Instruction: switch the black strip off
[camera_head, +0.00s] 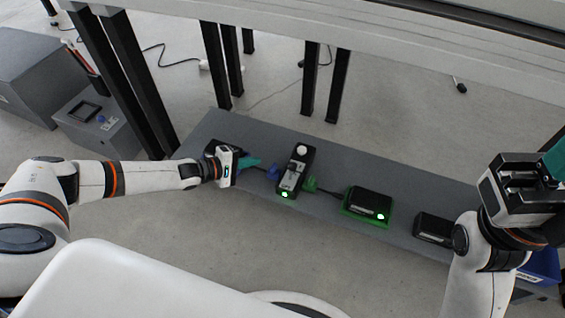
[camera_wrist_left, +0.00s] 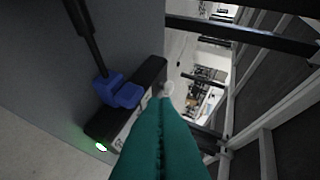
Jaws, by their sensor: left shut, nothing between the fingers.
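The black strip (camera_head: 292,176) lies on the grey tabletop, with a lit green light near its front end and a round white knob at its far end. In the left wrist view the strip (camera_wrist_left: 153,72) lies partly behind my fingers, its green light glowing at lower left. My left gripper (camera_head: 256,162) is shut and empty, its teal fingers left of the strip. In the left wrist view the left gripper (camera_wrist_left: 162,100) overlaps the strip beside the white knob; contact cannot be told. My right gripper (camera_head: 553,160) is at the right edge, its fingers partly cut off.
A blue plug (camera_head: 272,173) and a green plug (camera_head: 310,184) are beside the strip. A black box with a green edge and light (camera_head: 368,203) and another black box (camera_head: 433,229) stand to the right. A blue bin (camera_head: 541,267) is at far right.

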